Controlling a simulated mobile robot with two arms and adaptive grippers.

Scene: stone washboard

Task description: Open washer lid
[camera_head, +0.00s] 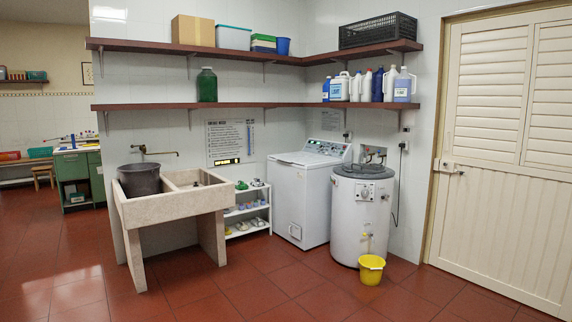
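A white top-load washer (300,198) stands against the back wall, right of the middle of the head view. Its flat white lid (296,159) lies shut on top, in front of the raised control panel (327,148). Neither of my grippers shows in the head view, so I cannot see their state. The washer's front and top are unobstructed, but its right side is partly hidden by a white cylindrical machine.
The white cylindrical machine (361,215) stands close right of the washer, with a yellow bucket (371,270) before it. A small shoe rack (246,209) and a stone washboard sink (172,208) stand left. The red tiled floor (270,285) in front is clear. Shelves (240,105) hang above.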

